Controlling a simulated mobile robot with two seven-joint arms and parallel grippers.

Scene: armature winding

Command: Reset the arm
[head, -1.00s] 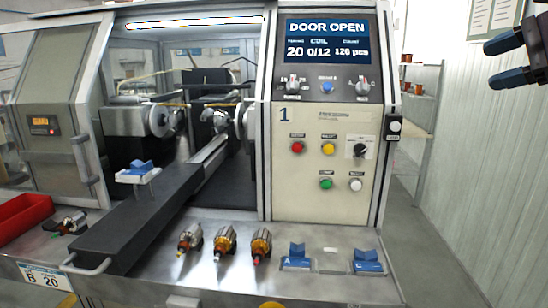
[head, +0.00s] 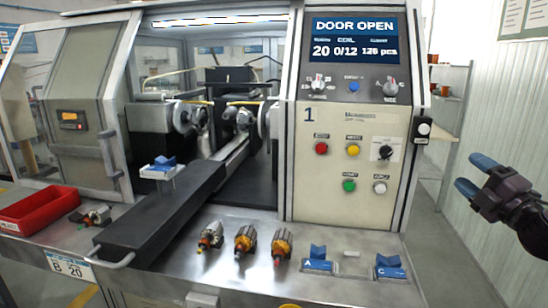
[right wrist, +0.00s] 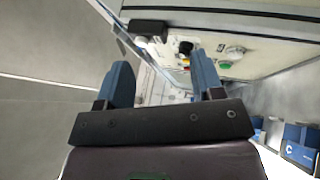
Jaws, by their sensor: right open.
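My right gripper (head: 470,174) is at the right side of the head view, open and empty, with its two blue fingers apart. It hangs in the air to the right of the machine's control panel (head: 350,125), in front of the pale wall. In the right wrist view the open fingers (right wrist: 165,85) show with nothing between them, and the panel's buttons lie beyond. My left gripper is not in the head view. The panel's screen (head: 354,38) reads "DOOR OPEN" and "0/12".
Several armatures (head: 245,241) lie on the metal ledge. Blue holders (head: 389,266) sit at its right end, one marked C (right wrist: 298,152). A red bin (head: 35,212) is at the left. A dark slide (head: 165,215) leads into the machine. The aisle right of the machine is free.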

